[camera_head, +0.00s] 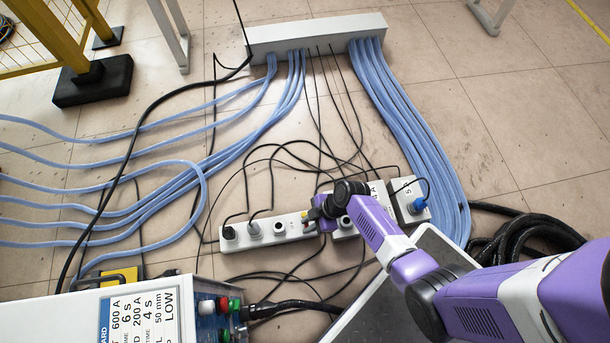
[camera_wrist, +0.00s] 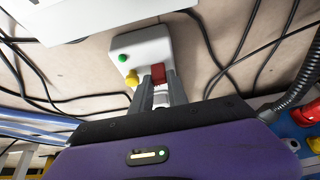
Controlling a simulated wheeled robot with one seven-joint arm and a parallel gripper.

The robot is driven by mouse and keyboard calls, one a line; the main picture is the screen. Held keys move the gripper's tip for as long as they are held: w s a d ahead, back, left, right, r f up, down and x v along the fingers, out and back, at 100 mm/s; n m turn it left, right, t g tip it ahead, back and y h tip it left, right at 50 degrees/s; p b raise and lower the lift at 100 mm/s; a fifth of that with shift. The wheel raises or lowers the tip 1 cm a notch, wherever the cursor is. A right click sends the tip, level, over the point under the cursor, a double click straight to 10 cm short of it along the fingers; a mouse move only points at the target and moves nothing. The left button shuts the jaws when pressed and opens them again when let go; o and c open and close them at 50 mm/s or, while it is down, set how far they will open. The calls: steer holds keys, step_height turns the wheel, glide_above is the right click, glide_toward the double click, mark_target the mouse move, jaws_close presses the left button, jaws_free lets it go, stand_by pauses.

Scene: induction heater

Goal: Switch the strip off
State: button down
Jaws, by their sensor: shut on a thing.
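The white power strip (camera_head: 268,241) lies on the tiled floor in the head view, with several sockets and plugs along it. My gripper (camera_head: 322,212) is down at the middle of the strip and hides part of it. In the wrist view, a white end of the strip (camera_wrist: 151,43) shows a green button (camera_wrist: 122,58), a yellow button (camera_wrist: 132,79) and a red switch (camera_wrist: 158,74). My gripper's fingertips (camera_wrist: 160,80) are at the red switch, one on each side, and look shut on it. Whether the switch is on or off cannot be told.
A labelled white machine (camera_head: 130,315) stands at the lower left. Blue hoses (camera_head: 420,140) run from a long grey box (camera_head: 318,36) at the back. Black cables lie loosely around the strip. Open floor (camera_head: 500,110) shows at the upper right.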

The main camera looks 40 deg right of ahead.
steer(key=y+b, duration=0.1)
steer(key=d+t+y+b, duration=0.1)
steer(key=shift+s+f+b, duration=0.25)
steer(key=shift+f+b, duration=0.15)
steer(key=shift+s+d+t+y+b, duration=0.15)
steer(key=shift+d+t+y+b, duration=0.05)
steer(key=shift+t+y+b, duration=0.55)
steer(key=shift+y, duration=0.25)
steer(key=c, duration=1.6)
jaws_free()
steer(key=shift+o, duration=0.2)
steer(key=shift+s+r, duration=0.1)
steer(key=shift+r, duration=0.05)
steer(key=p+v, duration=0.3)
steer(key=v, duration=0.4)
steer(key=shift+s+d+r, duration=0.15)
steer(key=shift+s+d, duration=0.05)
steer(key=shift+d, duration=0.1)
